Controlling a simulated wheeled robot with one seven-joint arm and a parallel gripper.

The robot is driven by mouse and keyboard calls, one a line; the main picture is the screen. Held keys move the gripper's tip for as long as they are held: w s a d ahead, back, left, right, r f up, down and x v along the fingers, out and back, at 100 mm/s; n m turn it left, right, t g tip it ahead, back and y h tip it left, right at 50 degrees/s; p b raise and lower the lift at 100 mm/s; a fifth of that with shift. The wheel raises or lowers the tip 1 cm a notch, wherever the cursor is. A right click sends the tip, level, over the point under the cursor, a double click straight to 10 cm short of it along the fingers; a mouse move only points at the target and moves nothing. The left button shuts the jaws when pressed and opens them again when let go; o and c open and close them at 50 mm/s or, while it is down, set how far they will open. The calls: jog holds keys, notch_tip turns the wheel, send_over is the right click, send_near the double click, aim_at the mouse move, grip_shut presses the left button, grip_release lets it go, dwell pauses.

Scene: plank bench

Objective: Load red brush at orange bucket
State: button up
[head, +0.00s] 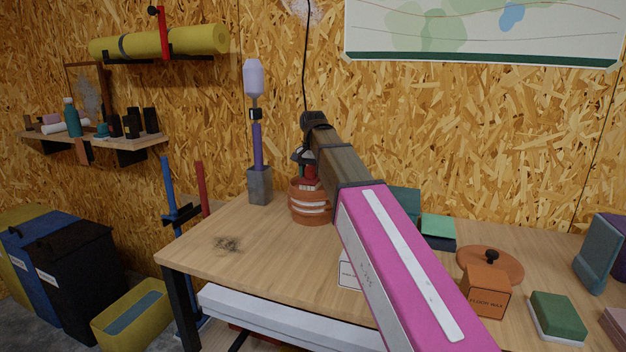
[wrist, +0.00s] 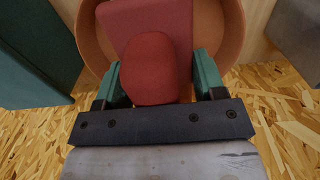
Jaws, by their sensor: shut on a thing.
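An orange bucket (head: 310,208) with white bands stands near the back of the bench. My gripper (head: 305,160) is right above it, pointing down. It is shut on the red brush (head: 309,174), which shows as a small red patch at the bucket's mouth. In the wrist view my gripper's (wrist: 160,82) two teal fingers press on either side of the red brush (wrist: 150,65). The round orange bucket (wrist: 233,30) lies behind and around the brush's wider end. I cannot tell whether the brush touches the bucket's bottom.
A grey holder (head: 260,187) with a purple-handled tool stands left of the bucket. A dark smudge (head: 227,244) marks the open left bench top. To the right are a teal-and-green block (head: 438,229), a floor wax box (head: 487,290) and a green sponge (head: 558,315).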

jog(key=shift+r, duration=2.55)
